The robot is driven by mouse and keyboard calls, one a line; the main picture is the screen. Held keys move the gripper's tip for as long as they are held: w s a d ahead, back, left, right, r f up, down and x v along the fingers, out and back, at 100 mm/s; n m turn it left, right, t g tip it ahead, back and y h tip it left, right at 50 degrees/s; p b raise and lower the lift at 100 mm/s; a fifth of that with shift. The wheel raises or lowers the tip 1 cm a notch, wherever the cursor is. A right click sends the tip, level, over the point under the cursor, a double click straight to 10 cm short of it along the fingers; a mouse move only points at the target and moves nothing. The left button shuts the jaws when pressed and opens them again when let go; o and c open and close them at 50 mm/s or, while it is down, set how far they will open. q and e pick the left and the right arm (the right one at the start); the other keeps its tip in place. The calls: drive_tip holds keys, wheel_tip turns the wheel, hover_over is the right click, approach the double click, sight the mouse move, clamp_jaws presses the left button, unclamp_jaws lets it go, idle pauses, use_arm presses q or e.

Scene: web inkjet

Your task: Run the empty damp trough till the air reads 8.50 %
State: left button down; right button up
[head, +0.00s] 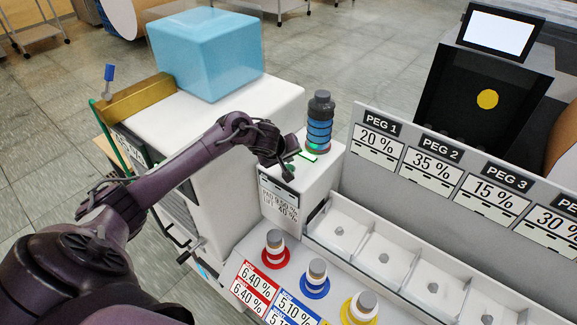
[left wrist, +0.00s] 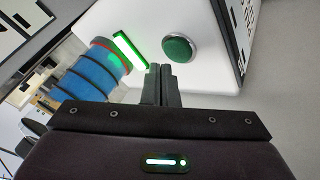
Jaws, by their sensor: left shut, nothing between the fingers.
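My left gripper (head: 288,168) is shut and empty above the front of a white stand (head: 322,178). In the left wrist view its closed fingers (left wrist: 160,70) point at the stand's white top, just left of a round green button (left wrist: 179,49) and apart from it as far as I can tell. A blue ribbed cylinder with black bands (head: 319,124) stands upright on the stand beside a lit green strip (left wrist: 130,50). The stand's front label (head: 278,200) seems to include 9.50 %, but it is small. I cannot tell which part is the damp trough. My right gripper is not in view.
A white cabinet (head: 250,100) with a pale blue block (head: 205,55) stands behind my left arm. Banded pieces on red (head: 274,248), blue (head: 316,278) and yellow (head: 360,308) bases stand in front. A panel labelled PEG 1 (head: 381,122) and onward backs several compartments at right.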

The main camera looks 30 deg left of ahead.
use_arm(q)
wheel_tip(320, 180, up, 3)
drive_tip(key=p, duration=0.2)
drive_tip(key=shift+f+p, duration=0.2)
drive_tip(key=shift+p, duration=0.15)
drive_tip(key=shift+r+p, duration=0.5)
drive_tip(key=shift+r, duration=0.55)
